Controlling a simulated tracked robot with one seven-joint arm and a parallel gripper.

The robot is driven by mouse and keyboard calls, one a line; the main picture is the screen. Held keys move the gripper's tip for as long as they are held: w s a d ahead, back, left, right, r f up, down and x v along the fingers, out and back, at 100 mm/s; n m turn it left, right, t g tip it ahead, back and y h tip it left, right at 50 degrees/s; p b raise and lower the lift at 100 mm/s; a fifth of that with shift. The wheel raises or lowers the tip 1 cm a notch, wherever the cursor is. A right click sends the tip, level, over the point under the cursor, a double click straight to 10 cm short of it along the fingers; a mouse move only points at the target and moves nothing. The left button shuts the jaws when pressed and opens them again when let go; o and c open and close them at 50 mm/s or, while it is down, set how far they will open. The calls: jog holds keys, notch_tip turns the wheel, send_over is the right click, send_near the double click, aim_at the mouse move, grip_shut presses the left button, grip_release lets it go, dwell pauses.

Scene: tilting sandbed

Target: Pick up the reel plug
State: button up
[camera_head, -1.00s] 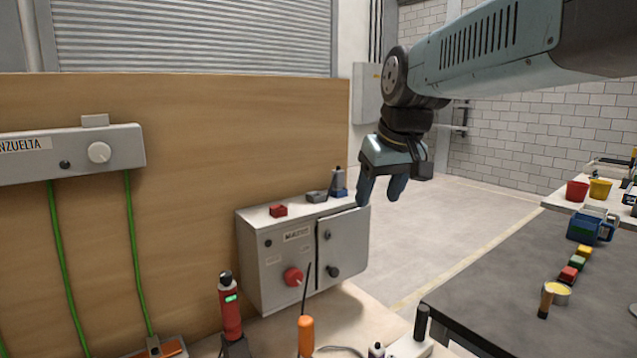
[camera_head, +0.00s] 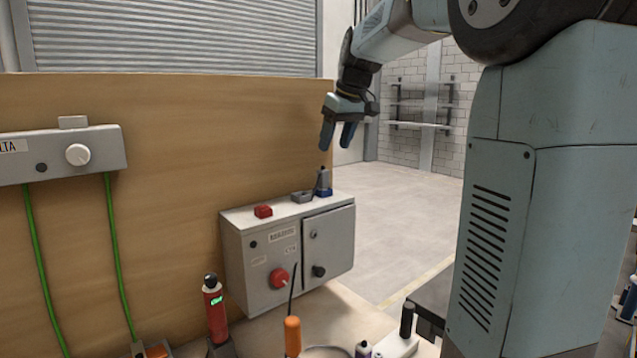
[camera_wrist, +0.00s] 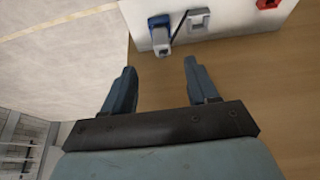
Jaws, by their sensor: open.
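A blue and grey upright piece (camera_head: 323,183), which looks like the reel plug, stands on the right end of the grey cabinet's top. In the wrist view it shows at the top (camera_wrist: 160,30), with a thin dark line beside it that may be a cable. My gripper (camera_head: 338,140) is open above it and a little to its right in the head view. In the wrist view the open jaws (camera_wrist: 160,68) are empty, and the piece lies beyond the fingertips, roughly in line with the gap. I see no contact.
On the grey cabinet (camera_head: 243,262) a grey block (camera_head: 301,197) sits just left of the plug, and a red block (camera_head: 263,212) farther left. A wooden panel (camera_head: 170,170) stands behind. A red tool (camera_head: 215,312) and an orange-handled tool (camera_head: 292,335) stand in front. Open floor lies to the right.

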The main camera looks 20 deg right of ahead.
aim_at(325, 168)
jog(key=x, duration=1)
jog(key=shift+w+a+f, duration=0.2)
jog(key=shift+w+a, duration=0.05)
grip_shut()
jog(key=shift+r, duration=0.1)
dwell(0.3)
